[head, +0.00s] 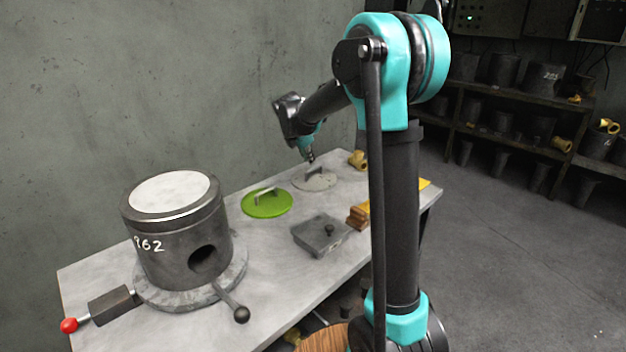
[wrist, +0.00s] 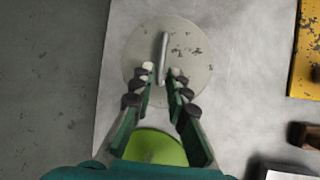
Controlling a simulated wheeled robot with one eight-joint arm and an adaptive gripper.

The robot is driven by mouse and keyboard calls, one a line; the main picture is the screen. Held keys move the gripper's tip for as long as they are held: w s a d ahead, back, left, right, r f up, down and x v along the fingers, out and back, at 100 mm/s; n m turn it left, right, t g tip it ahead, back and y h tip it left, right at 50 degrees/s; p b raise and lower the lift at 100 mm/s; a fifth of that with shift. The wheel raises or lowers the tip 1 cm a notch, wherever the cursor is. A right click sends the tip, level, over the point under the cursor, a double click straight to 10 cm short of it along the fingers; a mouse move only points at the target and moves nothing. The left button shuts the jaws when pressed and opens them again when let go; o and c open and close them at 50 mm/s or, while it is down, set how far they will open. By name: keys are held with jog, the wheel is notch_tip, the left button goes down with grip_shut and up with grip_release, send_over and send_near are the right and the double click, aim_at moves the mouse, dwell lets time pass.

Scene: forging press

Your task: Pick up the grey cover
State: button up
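The grey cover (head: 314,180) is a flat round disc with worn patches and a bar handle, lying on the table behind the green cover. In the wrist view the grey cover (wrist: 190,70) lies at the top centre, with its handle (wrist: 163,58) running nearly lengthwise. My gripper (wrist: 161,70) is open, with its two fingers apart over the near half of the cover and the handle's near end between the tips. In the head view my gripper (head: 310,158) is just above the handle. Contact with the handle cannot be told.
The green cover (head: 267,203) lies just in front. A grey box with a knob (head: 320,235), brown blocks (head: 358,217) and a brass fitting (head: 357,160) are nearby. A large metal cylinder (head: 175,240) stands at the left of the table (head: 285,290). A wall runs behind the table.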

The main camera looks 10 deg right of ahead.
aim_at(314, 169)
jog(key=x, duration=0.8)
jog(key=shift+d+f, duration=0.1)
jog(key=shift+d, duration=0.15)
grip_shut()
